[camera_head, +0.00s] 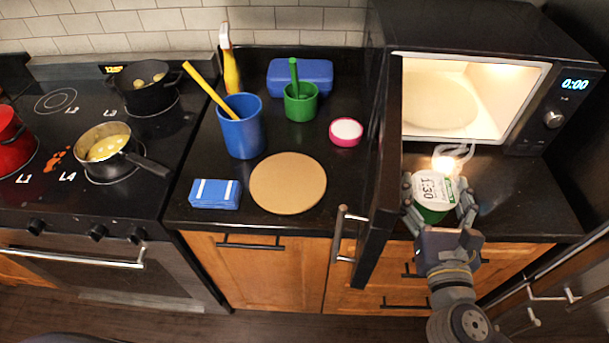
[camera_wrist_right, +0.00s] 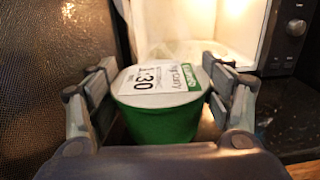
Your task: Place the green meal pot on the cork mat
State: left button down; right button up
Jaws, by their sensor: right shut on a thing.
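The green meal pot (camera_head: 431,213) has a white lid with a green and white label reading 1:30. It is upright in front of the open microwave, with steam over it. My right gripper (camera_head: 437,192) is shut on it, a finger on each side. In the right wrist view the pot (camera_wrist_right: 160,125) sits between the fingers (camera_wrist_right: 158,88). The round tan cork mat (camera_head: 288,183) lies bare on the dark counter, left of the microwave door. My left gripper is not in view.
The microwave (camera_head: 520,140) is lit, its door (camera_head: 378,200) open between pot and mat. Around the mat are a striped blue block (camera_head: 214,194), a blue cup (camera_head: 243,130), a green cup (camera_head: 301,105) and a pink bowl (camera_head: 346,133). A stove with pans (camera_head: 103,150) is left.

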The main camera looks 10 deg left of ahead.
aim_at(288, 180)
jog(key=k+j+z, duration=0.1)
jog(key=j+z, duration=0.25)
jog(key=k+j+z, duration=0.1)
jog(key=j+z, duration=0.25)
jog(key=j, duration=0.2)
jog(key=k+j+z, duration=0.2)
jog(key=j+z, duration=0.15)
jog(key=j+u, duration=0.35)
jog(key=j, duration=0.45)
jog(key=i+j+u, duration=0.15)
